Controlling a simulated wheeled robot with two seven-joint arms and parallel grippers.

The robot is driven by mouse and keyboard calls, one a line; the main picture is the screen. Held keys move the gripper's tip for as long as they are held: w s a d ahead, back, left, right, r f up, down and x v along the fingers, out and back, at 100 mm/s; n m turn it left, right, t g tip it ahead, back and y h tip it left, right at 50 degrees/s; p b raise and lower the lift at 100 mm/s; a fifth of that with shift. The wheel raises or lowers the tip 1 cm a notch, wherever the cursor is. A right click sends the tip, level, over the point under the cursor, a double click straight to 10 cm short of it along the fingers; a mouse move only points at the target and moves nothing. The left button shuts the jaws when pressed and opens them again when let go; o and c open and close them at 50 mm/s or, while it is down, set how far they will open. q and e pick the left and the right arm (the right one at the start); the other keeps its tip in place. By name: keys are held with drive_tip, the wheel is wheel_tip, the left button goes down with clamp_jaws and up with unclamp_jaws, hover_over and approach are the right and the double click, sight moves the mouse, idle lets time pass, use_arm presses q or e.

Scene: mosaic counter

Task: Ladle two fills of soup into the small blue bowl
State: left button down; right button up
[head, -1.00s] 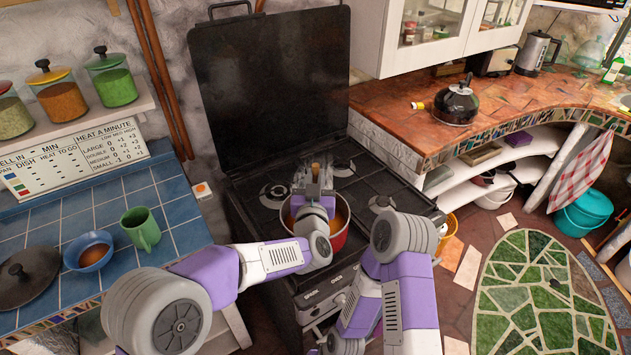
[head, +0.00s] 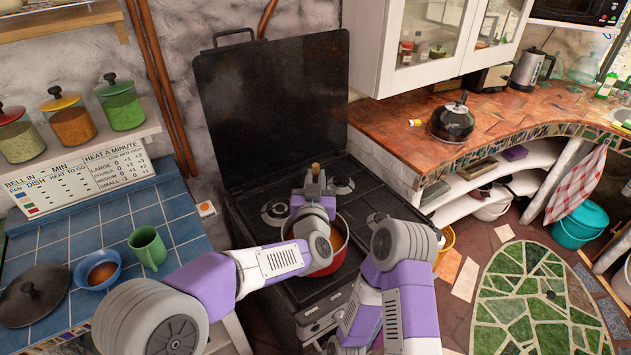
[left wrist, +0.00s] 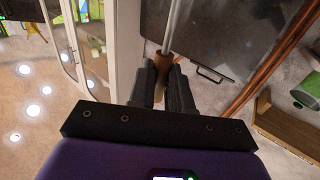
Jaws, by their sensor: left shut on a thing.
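The small blue bowl (head: 97,281) sits on the blue tiled counter at the left and holds brown soup. The red pot (head: 341,262) stands on the stove with orange-brown soup inside, partly hidden by my left arm. My left gripper (head: 315,186) is above the pot, shut on the wooden handle of the ladle (head: 316,169). In the left wrist view the brown handle (left wrist: 161,66) is between the fingers and a metal shaft runs on from it. The ladle's bowl is hidden. My right arm is folded low in front of the stove; its gripper is out of sight.
A green mug (head: 147,248) stands just right of the blue bowl, and a dark lid (head: 33,296) lies left of it. The stove's raised black cover (head: 270,100) stands behind the pot. A black kettle (head: 452,122) is on the right counter.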

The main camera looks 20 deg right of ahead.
idle(0.3)
use_arm(q)
drive_tip(key=w+a+r+p, duration=0.3)
drive_tip(key=w+a, duration=0.3)
drive_tip(key=a, duration=0.5)
drive_tip(key=w+a+r+n+y+p, duration=0.15)
drive_tip(key=w+a, duration=0.35)
drive_tip(key=a, duration=0.5)
drive_tip(key=w+a+r+m+p, duration=0.1)
drive_tip(key=w+a+r+p, duration=0.4)
drive_tip(key=a, duration=0.6)
drive_tip(key=a+f+p, duration=0.1)
drive_tip(key=a+f, duration=0.1)
drive_tip(key=a, duration=0.7)
drive_tip(key=a+f+p, duration=0.2)
drive_tip(key=a, duration=0.7)
drive_tip(key=s+a+f+p, duration=0.1)
drive_tip(key=s+a+f, duration=0.2)
drive_tip(key=a, duration=0.5)
drive_tip(key=s+a+f+h+p, duration=0.1)
drive_tip(key=s+a+f+p, duration=0.1)
drive_tip(key=s+a, duration=0.4)
drive_tip(key=a+f, duration=0.1)
drive_tip(key=a, duration=0.1)
drive_tip(key=shift+a, duration=0.4)
drive_tip(key=shift+h, duration=0.25)
